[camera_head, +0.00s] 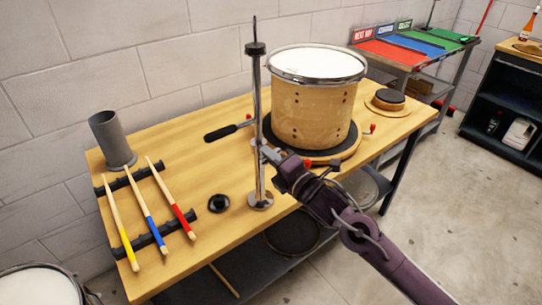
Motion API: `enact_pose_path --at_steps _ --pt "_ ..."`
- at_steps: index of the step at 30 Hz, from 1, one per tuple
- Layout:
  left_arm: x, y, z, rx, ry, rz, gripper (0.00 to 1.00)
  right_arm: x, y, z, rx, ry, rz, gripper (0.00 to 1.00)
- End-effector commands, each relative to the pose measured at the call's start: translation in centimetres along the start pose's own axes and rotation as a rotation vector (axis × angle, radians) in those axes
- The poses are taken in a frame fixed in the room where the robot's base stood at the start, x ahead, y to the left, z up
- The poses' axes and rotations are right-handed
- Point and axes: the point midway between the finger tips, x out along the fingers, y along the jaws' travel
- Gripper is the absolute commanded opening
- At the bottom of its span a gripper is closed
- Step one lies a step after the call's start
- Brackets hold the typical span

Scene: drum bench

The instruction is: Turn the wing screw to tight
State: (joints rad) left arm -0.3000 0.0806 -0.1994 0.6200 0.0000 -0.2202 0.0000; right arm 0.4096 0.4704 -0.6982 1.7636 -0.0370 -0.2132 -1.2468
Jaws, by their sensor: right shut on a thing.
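A chrome stand (259,100) rises upright from a round base on the wooden bench, in front and to the left of a drum. My right gripper (268,153) reaches in from the lower right and is shut at a small clamp part on the stand's pole, about halfway up. The wing screw sits at this spot but is mostly hidden by the fingers, so its angle cannot be told. My left gripper is not in view.
A wooden drum (312,105) stands on a black round pad close behind my right gripper. Sticks with coloured grips (151,216) lie on a black rack at the left, near a grey cup (112,140). A black knob (218,203) lies on the bench beside the stand's base.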

Motion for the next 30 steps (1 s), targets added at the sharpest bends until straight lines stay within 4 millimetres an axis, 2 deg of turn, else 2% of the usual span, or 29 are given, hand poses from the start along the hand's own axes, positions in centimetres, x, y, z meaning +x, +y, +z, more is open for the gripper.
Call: enact_pose_path --at_steps 11,30 --pt "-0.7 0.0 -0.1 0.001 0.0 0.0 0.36 0.0 0.1 0.0 0.223 0.0 -0.001 0.0" --pt "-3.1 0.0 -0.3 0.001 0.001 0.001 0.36 0.0 0.2 0.0 0.831 -0.001 -0.002 0.0"
